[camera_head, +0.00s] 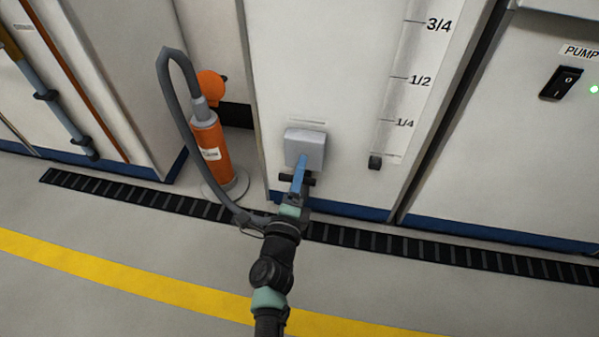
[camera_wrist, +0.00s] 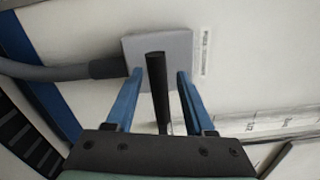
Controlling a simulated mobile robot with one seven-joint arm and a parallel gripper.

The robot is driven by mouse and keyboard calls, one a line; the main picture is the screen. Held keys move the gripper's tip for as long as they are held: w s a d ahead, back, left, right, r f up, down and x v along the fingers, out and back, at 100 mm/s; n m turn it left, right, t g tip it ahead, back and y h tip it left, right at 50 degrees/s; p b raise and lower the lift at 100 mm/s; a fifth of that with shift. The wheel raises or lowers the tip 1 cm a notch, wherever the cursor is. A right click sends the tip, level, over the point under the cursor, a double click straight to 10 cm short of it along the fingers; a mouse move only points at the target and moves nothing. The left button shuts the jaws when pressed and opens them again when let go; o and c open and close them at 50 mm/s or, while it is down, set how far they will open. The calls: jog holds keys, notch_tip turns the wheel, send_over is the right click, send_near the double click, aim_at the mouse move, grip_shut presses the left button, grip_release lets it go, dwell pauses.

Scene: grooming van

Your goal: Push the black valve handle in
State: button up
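The black valve handle (camera_wrist: 156,72) is a bar in front of a grey valve box (camera_wrist: 178,48) in the wrist view. My gripper (camera_wrist: 160,76) has two blue fingers apart, one on each side of the handle. Narrow gaps show between the handle and each finger, so I see no grip on it. In the head view the grey valve box (camera_head: 305,148) is low on the white cabinet. My gripper (camera_head: 301,163) reaches to its front, and the ends of the black handle (camera_head: 311,181) show beside the fingers, its middle hidden.
A grey hose (camera_wrist: 55,71) joins the box in the wrist view. An orange cylinder (camera_head: 209,145) with a looped hose stands left of my arm. A level scale (camera_head: 402,80) and a pump switch (camera_head: 561,82) are to the right. A black floor grate (camera_head: 420,249) runs along the cabinets.

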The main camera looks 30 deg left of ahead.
jog(key=p+v, duration=0.3)
jog(key=v, duration=1)
jog(key=shift+p, duration=0.3)
jog(key=shift+c, duration=0.2)
